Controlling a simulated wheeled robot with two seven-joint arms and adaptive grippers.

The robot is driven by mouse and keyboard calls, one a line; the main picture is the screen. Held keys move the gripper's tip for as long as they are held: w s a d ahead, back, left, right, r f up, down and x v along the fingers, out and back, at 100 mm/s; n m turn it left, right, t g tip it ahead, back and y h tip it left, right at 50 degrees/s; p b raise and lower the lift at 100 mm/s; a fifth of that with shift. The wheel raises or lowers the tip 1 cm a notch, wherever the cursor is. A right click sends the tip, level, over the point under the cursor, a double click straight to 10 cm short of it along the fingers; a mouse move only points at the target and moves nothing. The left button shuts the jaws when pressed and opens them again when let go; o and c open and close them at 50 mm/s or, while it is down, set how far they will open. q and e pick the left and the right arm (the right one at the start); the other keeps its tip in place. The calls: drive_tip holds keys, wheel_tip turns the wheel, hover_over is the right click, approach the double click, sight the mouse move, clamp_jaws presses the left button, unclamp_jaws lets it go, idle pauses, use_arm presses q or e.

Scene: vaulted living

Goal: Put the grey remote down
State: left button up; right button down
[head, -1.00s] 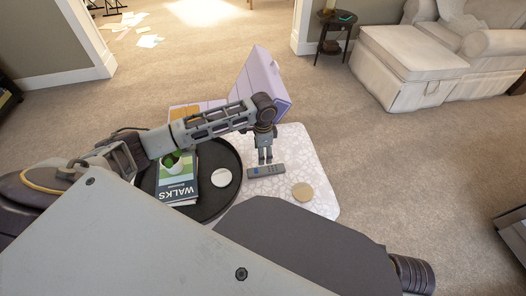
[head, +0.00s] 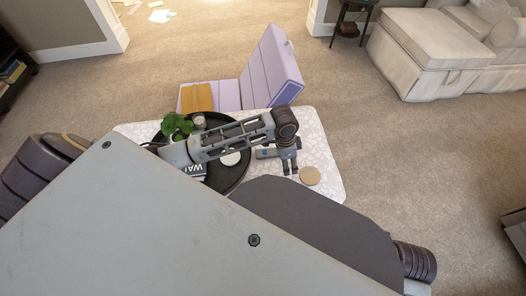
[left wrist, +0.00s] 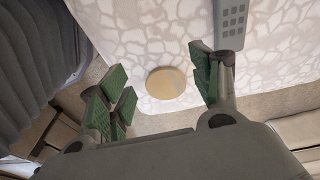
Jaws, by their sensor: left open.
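The grey remote (head: 266,154) lies on the white patterned table top (head: 326,178), partly hidden behind my left gripper in the head view. Its buttoned end also shows at the top right of the left wrist view (left wrist: 231,22). My left gripper (head: 290,170) is open and empty, between the remote and a round tan coaster (head: 310,176). In the left wrist view, the open fingers (left wrist: 160,82) stand wide apart, with the coaster (left wrist: 166,83) showing between them and the remote beyond the right finger. My right gripper is out of view.
A black round tray (head: 240,172) left of the remote holds a book (head: 194,171), a green plant (head: 176,125) and a white disc (head: 231,158). A lilac folding chair or case (head: 270,68) stands behind the table. A cream sofa (head: 425,50) is at the back right.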

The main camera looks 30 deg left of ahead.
use_arm(q)
drive_tip(key=shift+s+d+n+t+h, duration=0.95)
drive_tip(key=shift+s+d+n, duration=1.2)
drive_tip(key=shift+s, duration=2.3)
drive_tip(key=s+a+r+n+y, duration=0.1)
drive_tip(key=s+a+n, duration=0.2)
drive_tip(key=s+a, duration=0.3)
drive_tip(key=shift+s+a+n+t+y, duration=0.15)
drive_tip(key=shift+a+n+t+y, duration=0.1)
drive_tip(key=shift+n+t+y, duration=0.15)
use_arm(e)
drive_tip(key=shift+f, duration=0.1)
